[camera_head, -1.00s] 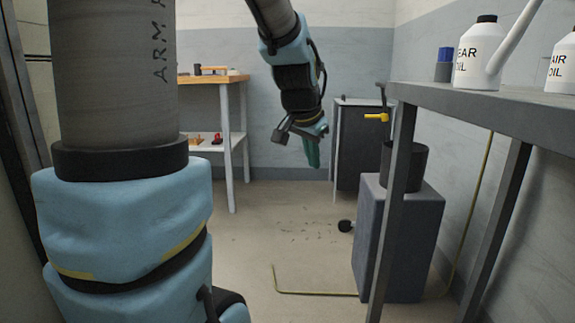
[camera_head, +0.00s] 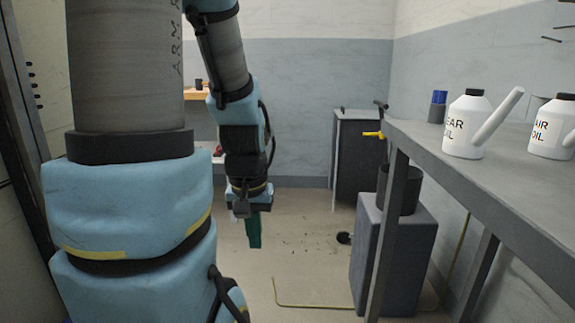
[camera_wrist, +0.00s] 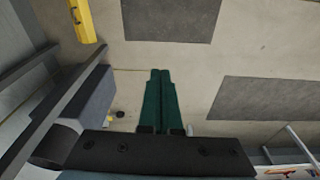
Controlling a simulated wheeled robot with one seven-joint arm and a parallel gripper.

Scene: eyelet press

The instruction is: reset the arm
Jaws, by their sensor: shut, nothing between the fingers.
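My gripper (camera_head: 254,241) hangs from my arm near the centre-left of the head view, pointing down over the open floor. Its green fingers are together with nothing between them. In the wrist view the two green fingers (camera_wrist: 159,88) lie side by side and shut, over bare floor. The gripper is apart from the bench and from everything around it.
A grey bench (camera_head: 452,160) with white oil bottles (camera_head: 467,124) stands at the right. Below it are a grey box (camera_head: 393,258) and a dark bin (camera_head: 408,188). A dark cabinet (camera_head: 359,157) stands at the back. A yellow rod (camera_head: 315,306) lies on the floor.

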